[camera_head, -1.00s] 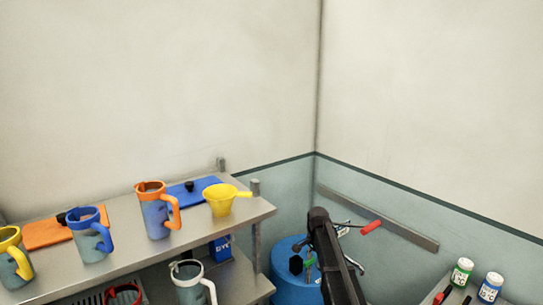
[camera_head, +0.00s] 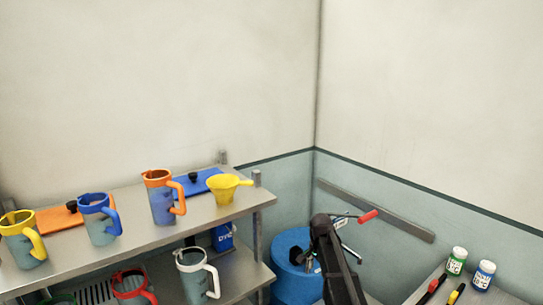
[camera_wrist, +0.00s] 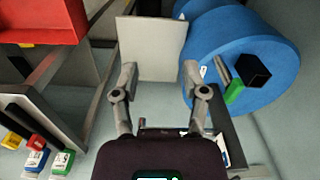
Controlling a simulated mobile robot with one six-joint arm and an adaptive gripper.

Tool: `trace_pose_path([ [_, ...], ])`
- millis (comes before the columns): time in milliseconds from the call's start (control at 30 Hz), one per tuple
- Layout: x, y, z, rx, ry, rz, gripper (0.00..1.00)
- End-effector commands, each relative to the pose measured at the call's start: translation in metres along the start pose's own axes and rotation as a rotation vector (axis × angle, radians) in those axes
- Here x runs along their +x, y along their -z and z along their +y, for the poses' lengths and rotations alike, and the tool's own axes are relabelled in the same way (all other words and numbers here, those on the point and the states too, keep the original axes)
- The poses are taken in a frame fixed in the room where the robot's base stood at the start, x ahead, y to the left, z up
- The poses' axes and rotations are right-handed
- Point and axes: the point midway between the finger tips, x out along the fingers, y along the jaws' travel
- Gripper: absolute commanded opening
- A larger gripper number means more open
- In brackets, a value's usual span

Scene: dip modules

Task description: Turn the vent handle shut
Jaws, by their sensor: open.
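A blue drum (camera_head: 290,240) stands in the corner, partly behind my dark arm in the head view. In the wrist view the drum (camera_wrist: 218,35) fills the upper right. On its top, a short lever with a green grip (camera_wrist: 234,91) sits beside a black block (camera_wrist: 256,70); this looks like the vent handle, though I cannot be sure. In the head view my arm largely hides it.
A steel shelf (camera_head: 140,235) on the left holds several mugs and a yellow funnel (camera_head: 224,190). A counter at right bears a green bottle (camera_head: 456,262) and a blue bottle (camera_head: 484,275). A pale square panel (camera_wrist: 152,45) lies beyond my fingers. A red bin (camera_wrist: 40,22) is upper left.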

Motion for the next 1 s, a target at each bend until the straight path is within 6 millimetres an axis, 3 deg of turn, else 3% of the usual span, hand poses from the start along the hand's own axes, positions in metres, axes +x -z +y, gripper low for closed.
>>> trace_pose_path([
  [267, 0.023, -0.044, 0.049, -0.186, 0.000, 0.000, 0.57],
  [500, 0.055, -0.107, 0.120, -0.477, 0.000, 0.000, 0.57],
  [700, 0.074, -0.149, 0.166, -0.701, 0.000, 0.000, 0.57],
  [833, 0.079, -0.163, 0.180, -0.779, 0.000, 0.000, 0.57],
  [1000, 0.079, -0.166, 0.183, -0.812, 0.000, 0.000, 0.57],
])
